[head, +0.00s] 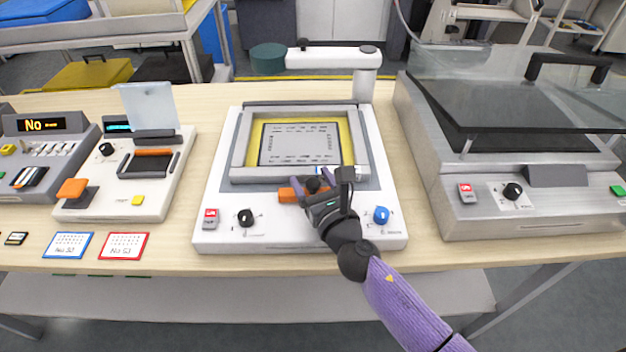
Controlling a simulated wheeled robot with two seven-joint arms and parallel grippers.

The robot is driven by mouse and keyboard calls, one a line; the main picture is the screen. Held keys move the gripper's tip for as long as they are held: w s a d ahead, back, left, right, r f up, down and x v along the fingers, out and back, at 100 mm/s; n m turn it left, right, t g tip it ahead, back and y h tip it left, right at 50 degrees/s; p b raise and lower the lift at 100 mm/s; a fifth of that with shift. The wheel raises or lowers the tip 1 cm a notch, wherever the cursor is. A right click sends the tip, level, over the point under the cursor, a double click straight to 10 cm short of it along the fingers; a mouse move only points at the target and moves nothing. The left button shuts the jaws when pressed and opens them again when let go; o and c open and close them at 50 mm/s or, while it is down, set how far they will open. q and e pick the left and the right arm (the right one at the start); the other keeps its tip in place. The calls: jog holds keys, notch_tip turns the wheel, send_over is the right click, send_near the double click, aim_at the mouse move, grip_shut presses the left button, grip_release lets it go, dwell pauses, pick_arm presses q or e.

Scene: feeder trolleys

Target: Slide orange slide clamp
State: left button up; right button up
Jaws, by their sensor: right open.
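The orange slide clamp (288,195) lies at the front edge of the framed bed on the white machine (300,235) in the middle of the bench. My right gripper (316,187) is at the clamp's right part, with its fingers open around a dark knob there. The gripper hides the right part of the clamp, and I cannot tell whether the fingers touch it. The bed holds a grey printed plate (300,144) with a yellow border inside a grey frame (240,150). My left gripper is not in view.
On the machine's front are a red switch (211,217), a black knob (245,217) and a blue knob (381,215). A glass-lidded metal machine (520,210) stands to the right. A smaller white device (120,200) stands left. A white swing arm (325,58) reaches over the back.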

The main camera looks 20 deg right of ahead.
grip_shut()
dwell(0.4)
dwell(0.4)
dwell(0.5)
